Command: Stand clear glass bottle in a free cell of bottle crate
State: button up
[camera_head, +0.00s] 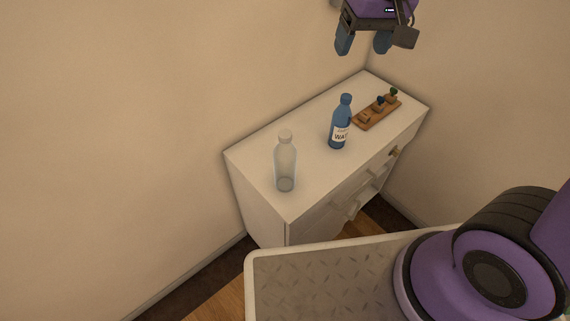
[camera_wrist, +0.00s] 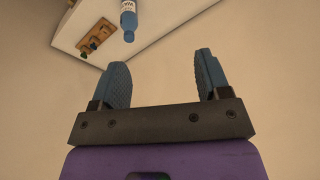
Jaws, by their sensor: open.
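The clear glass bottle (camera_head: 285,162) stands upright on the near left end of the white cabinet top in the head view. My gripper (camera_head: 363,46) is high at the top of the head view, above and beyond the cabinet, well apart from the bottle. Its two blue fingers are spread with nothing between them, as the wrist view (camera_wrist: 165,75) also shows. The clear bottle does not show in the wrist view. I see no bottle crate in either view.
A blue labelled bottle (camera_head: 340,122) stands mid-cabinet. A wooden board (camera_head: 377,113) with small items lies behind it. The white cabinet (camera_head: 262,170) has projecting parts on its front. Walls meet behind it. A grey panel with a pale rim (camera_head: 330,285) fills the foreground.

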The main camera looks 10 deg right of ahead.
jog(key=n+g+h, duration=0.1)
jog(key=g, duration=0.1)
send_near(285, 133)
notch_tip(285, 133, down, 6)
jog(key=shift+w+a+f, duration=0.1)
jog(key=shift+w, duration=0.05)
jog(key=shift+s+f, duration=0.2)
jog(key=shift+f, duration=2.75)
grip_shut()
jog(key=shift+r, duration=0.15)
